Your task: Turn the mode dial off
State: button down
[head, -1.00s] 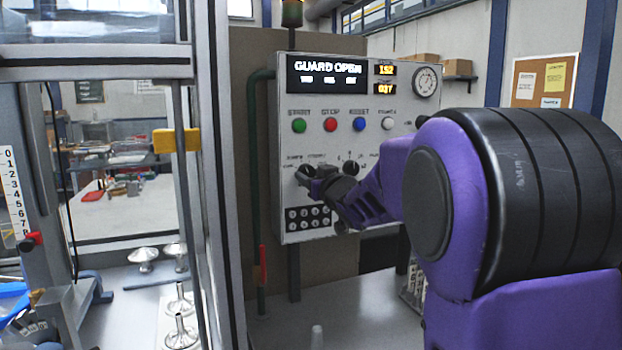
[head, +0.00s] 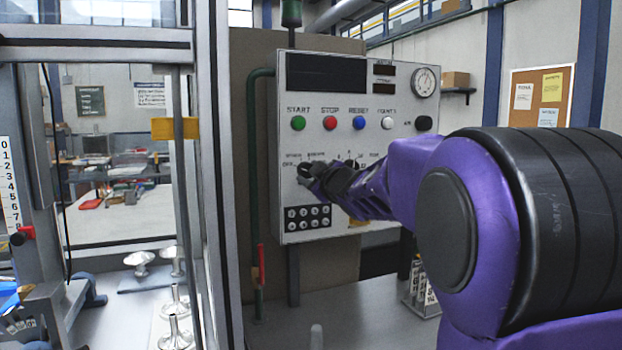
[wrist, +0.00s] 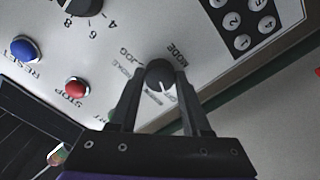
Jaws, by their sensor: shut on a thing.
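The mode dial (wrist: 160,75) is a round black knob on the grey control panel (head: 345,215). Its white pointer line faces the label that appears to read OFF, away from the MODE lettering. My gripper (wrist: 158,78) has its two fingers on either side of the knob, shut on it. In the head view my gripper (head: 306,172) reaches the panel's lower left and mostly hides the dial. The display (head: 326,72) on the panel is dark.
A second black knob (wrist: 84,5) with a number scale is close beside the mode dial. Green, red (head: 330,123), blue and white buttons sit above. A keypad (head: 308,217) is below. A glazed guard frame (head: 208,200) stands to the left.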

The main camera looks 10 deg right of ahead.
jog(key=shift+n, duration=0.3)
jog(key=shift+c, duration=1.8)
grip_release()
jog(key=shift+s, duration=0.1)
